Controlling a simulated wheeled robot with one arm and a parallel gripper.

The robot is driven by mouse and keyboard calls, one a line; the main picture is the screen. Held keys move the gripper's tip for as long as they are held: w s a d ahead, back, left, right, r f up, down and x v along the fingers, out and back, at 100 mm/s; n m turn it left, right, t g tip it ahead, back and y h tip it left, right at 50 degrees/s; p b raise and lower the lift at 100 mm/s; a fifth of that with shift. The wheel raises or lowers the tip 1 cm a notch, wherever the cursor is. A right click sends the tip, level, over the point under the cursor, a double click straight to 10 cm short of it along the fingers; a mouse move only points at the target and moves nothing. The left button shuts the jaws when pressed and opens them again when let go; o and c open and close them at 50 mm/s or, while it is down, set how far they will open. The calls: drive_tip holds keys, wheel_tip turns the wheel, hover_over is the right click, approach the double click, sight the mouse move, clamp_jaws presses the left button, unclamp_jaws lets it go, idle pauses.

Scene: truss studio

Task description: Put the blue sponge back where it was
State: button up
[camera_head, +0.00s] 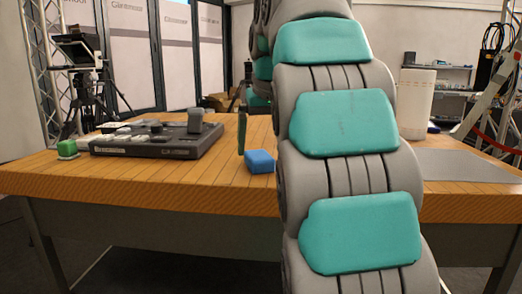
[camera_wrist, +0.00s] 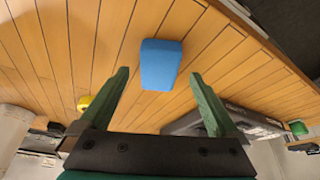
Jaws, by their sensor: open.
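The blue sponge (camera_head: 260,162) lies on the wooden table (camera_head: 220,184), near its front edge and just left of my arm. In the wrist view the blue sponge (camera_wrist: 160,64) shows between and partly beyond the tips of my two green fingers. My gripper (camera_wrist: 159,76) is open, with a clear gap between each finger and the sponge. In the head view only one dark green finger (camera_head: 242,133) shows, beside the sponge; my arm hides the rest of the gripper.
A black control console (camera_head: 140,150) stands left of the sponge, and a small green block (camera_head: 67,148) lies farther left. A grey mat (camera_head: 466,167) and a white cylinder (camera_head: 416,100) are on the right. A yellow object (camera_wrist: 84,103) shows in the wrist view.

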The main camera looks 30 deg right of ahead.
sight(263, 159)
drive_tip(key=shift+v, duration=0.85)
drive_tip(key=shift+s+a+f, duration=0.1)
drive_tip(key=shift+s, duration=0.45)
drive_tip(key=shift+s+a+f, duration=0.1)
drive_tip(key=shift+s, duration=0.45)
drive_tip(key=s+a+b, duration=0.1)
drive_tip(key=s+a, duration=0.1)
drive_tip(key=s, duration=0.7)
drive_tip(key=shift+s+b, duration=0.2)
drive_tip(key=shift+b, duration=0.1)
drive_tip(key=s+a+f+g, duration=0.2)
drive_tip(key=s+a+f, duration=0.2)
drive_tip(key=f, duration=0.8)
drive_tip(key=s+a+f+n+g, duration=0.1)
drive_tip(key=s+a+f, duration=0.3)
drive_tip(key=s+f, duration=0.4)
drive_tip(key=s+a+f+n+g, duration=0.1)
drive_tip(key=s+a+f+g, duration=0.2)
drive_tip(key=f, duration=1.4)
drive_tip(key=s+a, duration=0.1)
drive_tip(key=s, duration=0.2)
drive_tip(key=shift+y, duration=0.4)
drive_tip(key=shift+s+f, duration=0.1)
